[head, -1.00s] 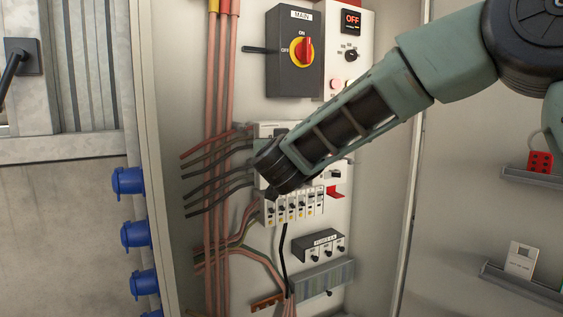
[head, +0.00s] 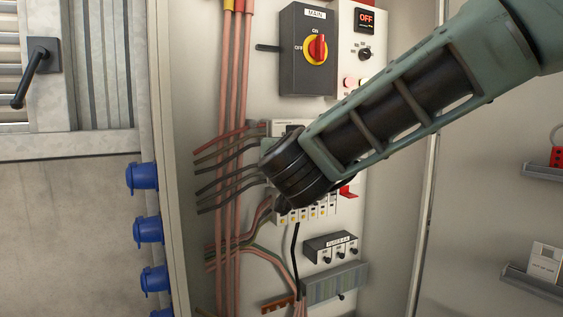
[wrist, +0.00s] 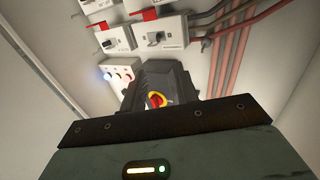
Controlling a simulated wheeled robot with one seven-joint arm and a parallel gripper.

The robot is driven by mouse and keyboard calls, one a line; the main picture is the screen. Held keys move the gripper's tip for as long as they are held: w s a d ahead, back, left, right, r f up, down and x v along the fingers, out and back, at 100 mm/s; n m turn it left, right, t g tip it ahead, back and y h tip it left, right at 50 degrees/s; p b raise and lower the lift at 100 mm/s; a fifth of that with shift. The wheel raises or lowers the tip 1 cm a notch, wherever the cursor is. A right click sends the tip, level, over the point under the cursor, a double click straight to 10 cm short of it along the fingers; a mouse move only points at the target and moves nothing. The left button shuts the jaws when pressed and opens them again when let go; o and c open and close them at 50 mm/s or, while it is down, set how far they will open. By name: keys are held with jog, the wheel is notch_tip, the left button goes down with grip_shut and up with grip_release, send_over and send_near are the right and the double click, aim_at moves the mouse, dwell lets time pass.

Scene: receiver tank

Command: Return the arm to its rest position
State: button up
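My arm reaches from the upper right across the open cabinet in the head view. Its dark wrist end is in front of the breaker rows, and my gripper's fingers are hidden there. In the wrist view my gripper (wrist: 160,118) shows as a dark plate across the lower middle. Its fingers are not clear against the dark switch box behind, and I see nothing clearly held. The main switch (head: 317,48) has a red knob on yellow; it also shows in the wrist view (wrist: 156,99), beyond the gripper plate.
Lower breakers (head: 305,212) and a fuse block (head: 331,248) are below my wrist. Red and black cables (head: 228,180) run on the left. Blue sockets (head: 145,177) line the left edge. A red padlock (head: 556,156) and a tag (head: 545,260) sit on right-hand shelves.

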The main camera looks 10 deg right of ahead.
jog(key=s+a+f+n+g+y, duration=0.8)
jog(key=s+a+f+y, duration=0.3)
jog(key=f, duration=0.3)
jog(key=s+d+f+n+g+h, duration=0.1)
jog(key=s+d+f+g+h, duration=0.2)
jog(key=s, duration=0.8)
jog(key=s+d+f+g+h, duration=0.4)
jog(key=s+d+f+g, duration=0.2)
jog(key=s+d+f, duration=0.4)
jog(key=shift+s+d+f+n+g, duration=0.15)
jog(key=shift+s+d+n+g, duration=0.2)
jog(key=shift+s, duration=0.85)
jog(key=shift+a, duration=0.1)
